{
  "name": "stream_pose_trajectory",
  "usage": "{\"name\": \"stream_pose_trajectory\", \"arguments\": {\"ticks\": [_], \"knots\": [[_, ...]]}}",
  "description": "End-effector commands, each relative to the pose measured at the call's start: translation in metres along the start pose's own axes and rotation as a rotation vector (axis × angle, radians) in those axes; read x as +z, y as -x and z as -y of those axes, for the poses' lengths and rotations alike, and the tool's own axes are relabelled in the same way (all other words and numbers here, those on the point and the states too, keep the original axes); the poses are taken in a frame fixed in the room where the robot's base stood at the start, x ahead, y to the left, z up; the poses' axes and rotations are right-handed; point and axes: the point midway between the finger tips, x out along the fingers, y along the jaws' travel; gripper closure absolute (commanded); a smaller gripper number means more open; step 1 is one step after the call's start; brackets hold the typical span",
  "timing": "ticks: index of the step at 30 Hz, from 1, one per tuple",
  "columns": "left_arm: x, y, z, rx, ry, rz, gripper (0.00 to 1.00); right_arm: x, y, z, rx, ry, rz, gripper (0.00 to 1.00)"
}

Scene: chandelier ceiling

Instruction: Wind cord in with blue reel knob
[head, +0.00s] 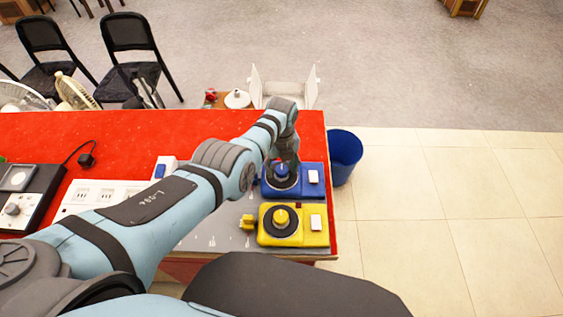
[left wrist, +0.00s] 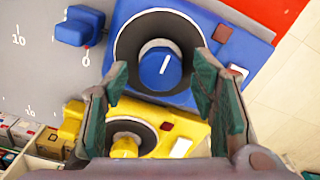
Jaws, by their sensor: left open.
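The blue reel box (head: 302,190) stands on the grey board near the right end of the red table. Its blue knob (left wrist: 160,68), with a white line, sits in a dark round dial in the left wrist view. My left gripper (left wrist: 162,85) is open above the knob, its fingertips on either side and apart from it in the picture. In the head view my left gripper (head: 287,152) partly hides the blue reel. A blue block (left wrist: 80,27) sits beside it near the scale marks. I cannot make out a cord. My right gripper is not in view.
A yellow reel box (head: 310,236) with its own knob (head: 281,217) stands just in front of the blue one. A blue bin (head: 345,152) stands beyond the table's right edge. White sockets (head: 92,194) and a black device (head: 14,207) lie at the left.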

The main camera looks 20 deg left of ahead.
Motion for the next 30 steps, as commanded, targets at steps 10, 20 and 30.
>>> {"name": "stream_pose_trajectory", "arguments": {"ticks": [10, 20, 30], "knots": [[0.000, 0.065, 0.001, -0.005, -0.001, 0.004, 0.48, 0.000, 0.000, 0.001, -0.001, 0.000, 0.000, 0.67], [-0.002, 0.118, 0.000, 0.001, -0.001, -0.001, 0.48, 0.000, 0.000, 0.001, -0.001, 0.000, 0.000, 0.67], [-0.001, 0.118, 0.000, 0.001, -0.001, -0.001, 0.48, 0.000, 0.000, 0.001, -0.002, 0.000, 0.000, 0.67]]}}
